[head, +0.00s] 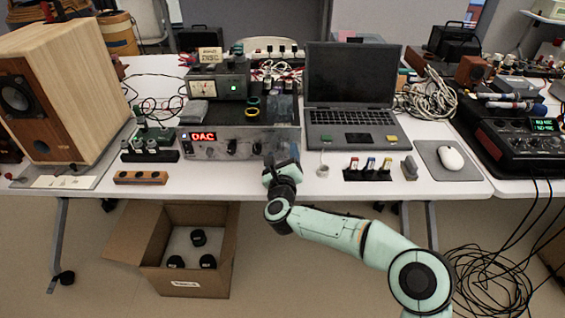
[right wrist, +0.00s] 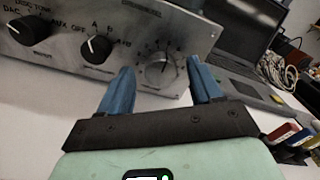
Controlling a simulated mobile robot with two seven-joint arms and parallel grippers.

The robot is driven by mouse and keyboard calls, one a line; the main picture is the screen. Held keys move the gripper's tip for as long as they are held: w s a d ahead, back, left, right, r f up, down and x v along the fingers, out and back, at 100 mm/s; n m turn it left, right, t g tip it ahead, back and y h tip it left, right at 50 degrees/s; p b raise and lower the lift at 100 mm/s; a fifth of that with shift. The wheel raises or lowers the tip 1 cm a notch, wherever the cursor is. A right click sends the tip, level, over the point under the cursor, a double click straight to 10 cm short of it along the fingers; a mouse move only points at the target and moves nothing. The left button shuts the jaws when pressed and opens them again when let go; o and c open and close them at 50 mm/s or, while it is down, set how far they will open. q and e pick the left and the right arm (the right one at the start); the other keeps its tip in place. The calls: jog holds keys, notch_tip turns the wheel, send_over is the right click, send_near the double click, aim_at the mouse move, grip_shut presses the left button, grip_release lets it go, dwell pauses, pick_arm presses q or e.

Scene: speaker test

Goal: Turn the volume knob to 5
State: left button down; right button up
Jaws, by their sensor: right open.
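The amplifier (head: 268,133) stands on the white table, with a silver front panel and a red lit display reading DAC. In the right wrist view its panel (right wrist: 60,20) carries two black knobs at left, and a silver round knob (right wrist: 160,72) at right, apparently the volume knob. Its scale marks are too small to read. My right gripper (head: 281,158) is in front of the panel's right end. In the right wrist view its blue fingers (right wrist: 161,66) are open, one on each side of the silver knob; I cannot tell whether they touch it. My left gripper is out of view.
A wooden speaker (head: 85,75) stands at left. A laptop (head: 348,75) is right of the amplifier. A small rack of coloured plugs (head: 368,174) and a mouse (head: 450,158) lie at right. A cardboard box (head: 225,255) is under the table.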

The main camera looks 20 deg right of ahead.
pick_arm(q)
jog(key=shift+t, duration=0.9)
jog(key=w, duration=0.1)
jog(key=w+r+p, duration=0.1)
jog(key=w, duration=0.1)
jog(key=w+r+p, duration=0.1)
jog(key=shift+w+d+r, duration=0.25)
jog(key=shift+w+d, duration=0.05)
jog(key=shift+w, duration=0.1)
pick_arm(e)
jog(key=v, duration=1.3)
jog(key=shift+s, duration=0.1)
